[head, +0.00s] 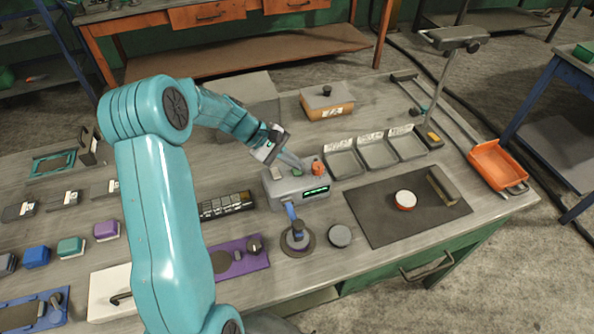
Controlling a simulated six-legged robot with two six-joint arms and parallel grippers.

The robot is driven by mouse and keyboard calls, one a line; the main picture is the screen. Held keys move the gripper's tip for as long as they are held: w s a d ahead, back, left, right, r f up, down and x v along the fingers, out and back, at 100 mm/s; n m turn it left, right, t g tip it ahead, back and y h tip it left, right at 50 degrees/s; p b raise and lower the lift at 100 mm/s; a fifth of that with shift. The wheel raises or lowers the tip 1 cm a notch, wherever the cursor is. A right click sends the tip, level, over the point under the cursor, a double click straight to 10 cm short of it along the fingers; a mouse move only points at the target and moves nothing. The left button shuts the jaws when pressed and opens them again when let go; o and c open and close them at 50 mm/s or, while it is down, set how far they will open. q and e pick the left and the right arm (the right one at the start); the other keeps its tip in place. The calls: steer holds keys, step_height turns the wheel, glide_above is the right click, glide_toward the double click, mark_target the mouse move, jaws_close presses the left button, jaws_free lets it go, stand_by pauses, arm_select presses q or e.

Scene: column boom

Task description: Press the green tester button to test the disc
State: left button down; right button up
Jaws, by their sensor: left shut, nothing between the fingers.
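The grey tester (285,194) stands mid-bench with a lit green display on its front. A small green button (297,172) and an orange knob (318,168) are on its top. My left gripper (301,164) is shut and empty, its fingertips just at or above the green button; I cannot tell whether they touch it. A blue probe arm (291,210) reaches from the tester down to a round dark base (298,249). A grey disc (340,236) lies right of that base. Whether a disc lies under the probe is unclear. My right gripper is not in view.
Grey trays (343,164) stand behind right of the tester. A dark mat (375,215) holds a white and orange round piece (404,199) and a block (443,186). An orange bin (498,166) is at the right edge. A purple plate (238,256) lies front left.

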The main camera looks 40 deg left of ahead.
mark_target(293, 171)
arm_select(q)
steer(key=shift+f+b, duration=0.4)
steer(key=shift+f, duration=0.15)
stand_by(0.6)
steer(key=shift+r, duration=0.1)
stand_by(0.3)
steer(key=shift+r+p, duration=0.6)
steer(key=shift+r, duration=0.2)
step_height(293, 171, up, 5)
steer(key=p, duration=0.3)
steer(key=shift+p, duration=0.3)
steer(key=shift+d, duration=0.1)
stand_by(0.5)
